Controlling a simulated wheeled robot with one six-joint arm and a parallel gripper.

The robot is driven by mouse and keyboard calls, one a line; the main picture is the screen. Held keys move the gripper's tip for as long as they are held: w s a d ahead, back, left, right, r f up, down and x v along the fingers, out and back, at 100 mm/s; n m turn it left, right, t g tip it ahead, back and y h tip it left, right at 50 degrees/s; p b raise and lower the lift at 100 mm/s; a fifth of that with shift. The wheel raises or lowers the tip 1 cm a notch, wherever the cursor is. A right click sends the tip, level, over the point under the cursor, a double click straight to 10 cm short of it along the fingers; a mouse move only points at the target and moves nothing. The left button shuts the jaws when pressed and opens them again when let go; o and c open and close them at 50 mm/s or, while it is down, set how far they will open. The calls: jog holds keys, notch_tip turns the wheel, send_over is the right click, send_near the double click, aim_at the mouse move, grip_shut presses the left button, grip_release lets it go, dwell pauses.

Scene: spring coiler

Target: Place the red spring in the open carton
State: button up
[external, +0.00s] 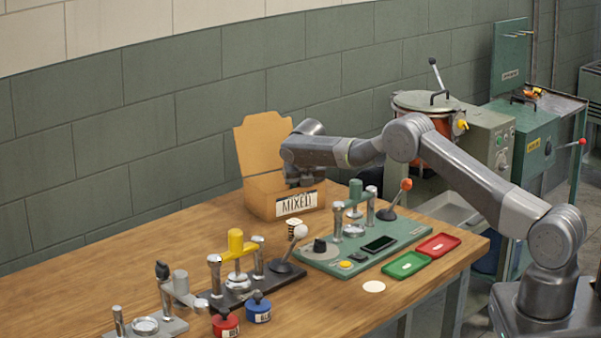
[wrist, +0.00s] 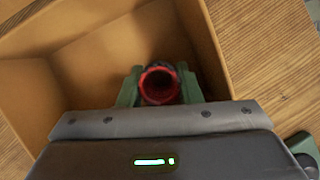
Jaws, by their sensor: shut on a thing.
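The open carton (external: 262,208) stands at the back of the wooden table, its tall flap up and a "MIXED" label on its front. In the wrist view its inner wall (wrist: 25,90) surrounds most of the scene. My gripper (external: 301,182) is over the carton's right part, its tips hidden there by the front wall or the arm. In the wrist view my gripper (wrist: 160,86) has its green fingers shut on the red spring (wrist: 160,86), seen end-on between them, inside the carton's outline. Whether the spring touches the carton floor cannot be told.
A green fixture base (external: 340,262) with a lever stands right of the carton, with a green tray (external: 406,265) and a red tray (external: 438,246). A yellow-handled press (external: 236,243) and red and blue weights stand nearer. The table's left part is clear.

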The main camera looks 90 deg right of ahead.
jog(key=shift+f, duration=0.1)
jog(key=o, duration=1)
jog(key=shift+a+r, duration=0.1)
jog(key=shift+r, duration=0.4)
jog(key=b+v, duration=0.2)
jog(key=v, duration=0.9)
jog(key=shift+a+r, duration=0.1)
